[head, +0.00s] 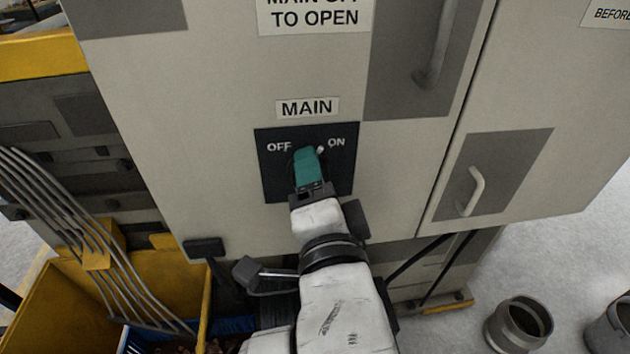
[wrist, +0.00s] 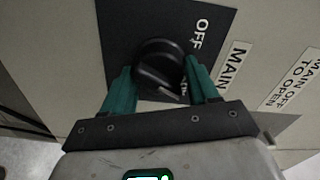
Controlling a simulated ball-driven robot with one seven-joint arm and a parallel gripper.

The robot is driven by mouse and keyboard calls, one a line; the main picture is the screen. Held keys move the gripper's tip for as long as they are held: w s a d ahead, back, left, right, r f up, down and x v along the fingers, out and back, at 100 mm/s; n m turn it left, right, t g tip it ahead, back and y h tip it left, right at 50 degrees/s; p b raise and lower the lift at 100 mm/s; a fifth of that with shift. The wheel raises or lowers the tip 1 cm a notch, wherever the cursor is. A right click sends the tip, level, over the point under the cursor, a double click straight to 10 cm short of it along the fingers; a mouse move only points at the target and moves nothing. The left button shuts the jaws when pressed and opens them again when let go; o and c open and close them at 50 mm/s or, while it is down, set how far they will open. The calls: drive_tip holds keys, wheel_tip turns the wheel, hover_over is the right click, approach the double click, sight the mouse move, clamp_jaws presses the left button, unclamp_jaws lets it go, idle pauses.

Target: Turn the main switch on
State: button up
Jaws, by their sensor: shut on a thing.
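The main switch is a black rotary knob (wrist: 160,68) on a dark square plate (head: 268,181) under the MAIN label. The plate reads OFF at upper left and ON at upper right. My gripper (head: 307,158) stands in front of the plate and hides most of the knob in the head view. In the wrist view, the teal fingers of my gripper (wrist: 161,77) are on either side of the knob, shut on it. A pale mark shows on the knob's ON side, so it seems turned toward ON. The ON word is hidden in the wrist view.
The switch is on a beige cabinet (head: 215,110) with a door handle (head: 471,191) to the right. A yellow bin (head: 45,305) and grey conduits (head: 75,235) are at lower left. Grey cylindrical vessels (head: 518,325) stand on the floor at lower right.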

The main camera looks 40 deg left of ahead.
drive_tip(key=shift+f+m, duration=0.1)
drive_tip(key=shift+m, duration=1.6)
drive_tip(key=shift+d+m+b, duration=0.1)
drive_tip(key=shift+m+b, duration=0.2)
drive_tip(key=o, duration=1)
drive_tip(key=b+v, duration=0.1)
drive_tip(key=v, duration=0.9)
drive_tip(key=shift+s+d+b, duration=0.2)
drive_tip(key=shift+s+b, duration=0.05)
drive_tip(key=shift+b, duration=0.1)
